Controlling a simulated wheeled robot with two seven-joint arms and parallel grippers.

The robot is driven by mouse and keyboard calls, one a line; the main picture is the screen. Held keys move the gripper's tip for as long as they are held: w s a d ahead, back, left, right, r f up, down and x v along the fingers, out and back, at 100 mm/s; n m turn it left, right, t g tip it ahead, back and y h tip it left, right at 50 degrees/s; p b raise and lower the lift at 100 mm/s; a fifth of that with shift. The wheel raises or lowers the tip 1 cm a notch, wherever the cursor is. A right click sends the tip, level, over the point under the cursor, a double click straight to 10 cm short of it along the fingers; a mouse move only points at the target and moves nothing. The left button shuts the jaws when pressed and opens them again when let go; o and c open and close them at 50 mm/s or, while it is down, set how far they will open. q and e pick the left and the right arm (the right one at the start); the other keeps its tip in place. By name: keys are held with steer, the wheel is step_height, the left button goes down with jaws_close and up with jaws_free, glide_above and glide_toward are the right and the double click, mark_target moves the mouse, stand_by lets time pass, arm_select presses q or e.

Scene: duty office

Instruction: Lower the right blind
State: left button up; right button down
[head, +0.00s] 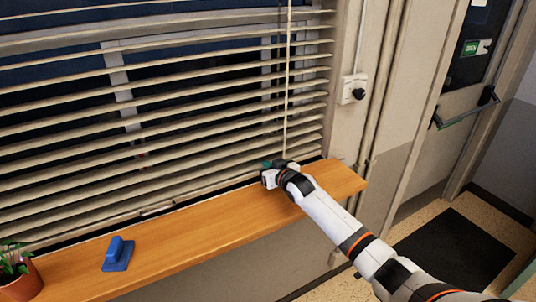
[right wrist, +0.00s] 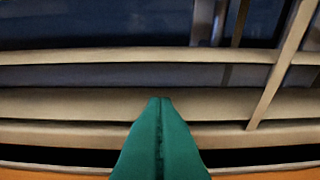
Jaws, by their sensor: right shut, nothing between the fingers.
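The blind (head: 215,149) is beige, with horizontal slats across the window; its lowest slats are just above the wooden sill. The slats are tilted with dark gaps between them. A thin pale cord or wand (head: 287,85) hangs in front of its right part, its lower end by my right gripper (head: 272,167). My right gripper is shut and empty, low in front of the slats near the sill's right end. In the right wrist view its green fingers (right wrist: 160,125) meet, with slats (right wrist: 80,103) ahead and the cord or wand (right wrist: 281,65) apart to the right. My left gripper is not in view.
The wooden sill (head: 190,232) runs below the blind. A wall box with a black knob (head: 353,89) is right of the window. A door (head: 450,110) and dark mat (head: 455,250) are farther right.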

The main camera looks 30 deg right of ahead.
mark_target(263, 154)
steer(key=shift+f, duration=0.9)
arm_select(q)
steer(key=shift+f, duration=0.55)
arm_select(e)
steer(key=shift+s+r, duration=0.1)
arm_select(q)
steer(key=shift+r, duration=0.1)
arm_select(e)
steer(key=r+p, duration=0.4)
steer(key=r, duration=0.1)
steer(key=shift+w, duration=0.2)
steer(key=shift+s+f+b, duration=0.35)
steer(key=shift+s+b, duration=0.2)
steer(key=shift+s, duration=0.1)
arm_select(q)
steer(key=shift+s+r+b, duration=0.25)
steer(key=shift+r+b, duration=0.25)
steer(key=shift+b, duration=0.5)
arm_select(e)
steer(key=v, duration=0.9)
steer(key=shift+r, duration=0.3)
steer(key=shift+f, duration=0.1)
